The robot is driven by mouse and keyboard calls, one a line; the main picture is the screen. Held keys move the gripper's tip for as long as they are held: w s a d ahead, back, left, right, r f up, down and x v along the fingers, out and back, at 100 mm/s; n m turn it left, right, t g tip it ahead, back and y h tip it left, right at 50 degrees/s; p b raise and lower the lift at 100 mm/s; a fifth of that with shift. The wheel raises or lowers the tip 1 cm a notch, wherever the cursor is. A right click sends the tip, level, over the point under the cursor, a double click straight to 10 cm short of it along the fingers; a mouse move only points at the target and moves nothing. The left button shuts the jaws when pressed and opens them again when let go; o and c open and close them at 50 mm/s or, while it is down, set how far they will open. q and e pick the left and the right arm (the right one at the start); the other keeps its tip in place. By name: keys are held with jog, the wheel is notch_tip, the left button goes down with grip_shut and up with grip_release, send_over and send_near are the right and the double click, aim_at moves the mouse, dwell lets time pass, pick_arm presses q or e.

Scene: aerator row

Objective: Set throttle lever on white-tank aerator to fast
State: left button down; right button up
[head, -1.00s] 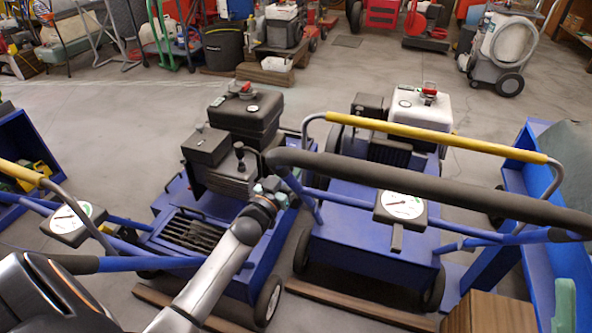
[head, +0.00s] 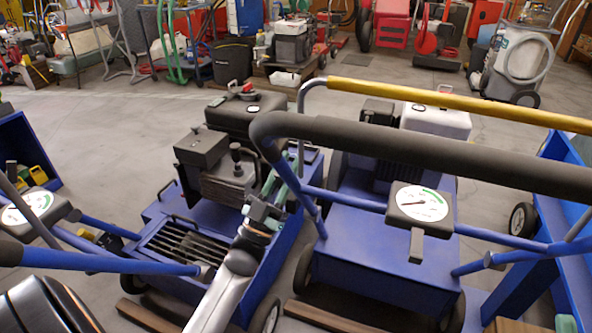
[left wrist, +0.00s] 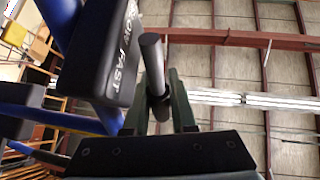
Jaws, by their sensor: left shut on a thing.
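The white-tank aerator, with its white tank (head: 436,118), stands right of centre in the head view. Its black handle grip (head: 420,160) crosses in front of it. In the left wrist view a black box (left wrist: 105,50) with white "SLOW" and "FAST" lettering is close at the upper left. A dark round throttle lever (left wrist: 152,62) stands beside it, between my left gripper's green fingers (left wrist: 160,108), which are shut on it. In the head view my left gripper (head: 284,175) is by the left bend of the handle, its tips partly hidden. My right gripper is out of view.
A black-tank aerator (head: 243,115) stands close on the left. A dial box (head: 420,204) sits on the white-tank aerator's blue rail, and a yellow bar (head: 450,102) rises behind the black grip. Blue carts (head: 572,230) crowd the right. Open floor (head: 120,130) lies beyond.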

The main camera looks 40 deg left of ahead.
pick_arm(q)
jog(key=shift+s+m+t+h+b, duration=0.25)
jog(key=shift+m+t+h+b, duration=0.05)
jog(key=shift+t+h+b, duration=0.2)
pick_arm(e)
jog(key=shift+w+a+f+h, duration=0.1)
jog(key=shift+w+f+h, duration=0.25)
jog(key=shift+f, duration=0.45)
pick_arm(q)
jog(key=c, duration=0.7)
grip_release()
jog(key=shift+d, duration=0.1)
jog(key=shift+c, duration=0.2)
